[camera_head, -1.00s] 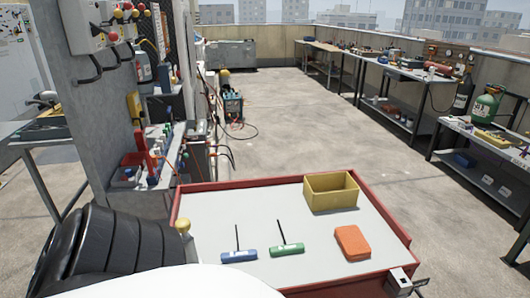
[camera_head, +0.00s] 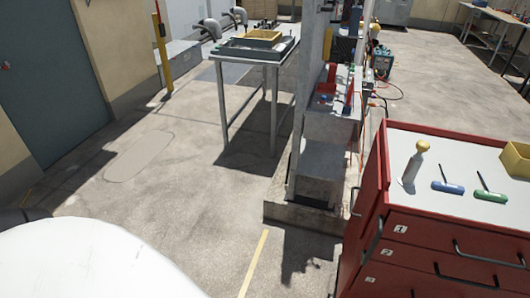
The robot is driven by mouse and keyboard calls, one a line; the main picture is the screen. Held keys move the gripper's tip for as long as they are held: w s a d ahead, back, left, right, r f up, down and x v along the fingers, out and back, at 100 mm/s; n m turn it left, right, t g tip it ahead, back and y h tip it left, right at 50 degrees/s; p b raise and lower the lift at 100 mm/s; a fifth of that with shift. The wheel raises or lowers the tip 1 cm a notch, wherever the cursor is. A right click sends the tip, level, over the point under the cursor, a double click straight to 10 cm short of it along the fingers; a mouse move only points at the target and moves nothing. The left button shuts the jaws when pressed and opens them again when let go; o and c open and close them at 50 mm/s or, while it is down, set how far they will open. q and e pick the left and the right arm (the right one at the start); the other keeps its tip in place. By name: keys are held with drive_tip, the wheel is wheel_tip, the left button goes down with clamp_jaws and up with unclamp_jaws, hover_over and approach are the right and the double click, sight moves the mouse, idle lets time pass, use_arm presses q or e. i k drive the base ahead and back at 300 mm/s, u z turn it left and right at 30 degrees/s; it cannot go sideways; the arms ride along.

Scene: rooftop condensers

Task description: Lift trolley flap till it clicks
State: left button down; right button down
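The red trolley (camera_head: 420,240) stands at the right, a drawer cabinet with a pale top, black handles and numbered drawer labels. A red panel (camera_head: 367,200) hangs upright along its left side, with dark handle bars near it; it looks like the flap, folded down, but I cannot tell for certain. On the trolley top are a yellow-knobbed post (camera_head: 418,158), a blue T-handle tool (camera_head: 448,187), a green T-handle tool (camera_head: 491,196) and part of a yellow bin (camera_head: 517,159). Neither of my grippers is in view.
A grey metal table (camera_head: 252,54) with a tray on it stands at the back. A concrete pillar base with shelves (camera_head: 322,158) stands left of the trolley. Open concrete floor (camera_head: 180,185) lies at the left, up to a wall with a grey-blue door (camera_head: 45,75).

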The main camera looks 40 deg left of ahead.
sight(370, 190)
drive_tip(key=u, duration=0.9)
drive_tip(key=i, duration=0.9)
drive_tip(key=u, duration=0.3)
drive_tip(key=k, duration=1.15)
drive_tip(key=u, duration=1.55)
drive_tip(key=i, duration=0.55)
drive_tip(key=z, duration=0.5)
drive_tip(key=i, duration=0.95)
drive_tip(key=z, duration=1.3)
drive_tip(key=i, duration=0.3)
drive_tip(key=z, duration=0.25)
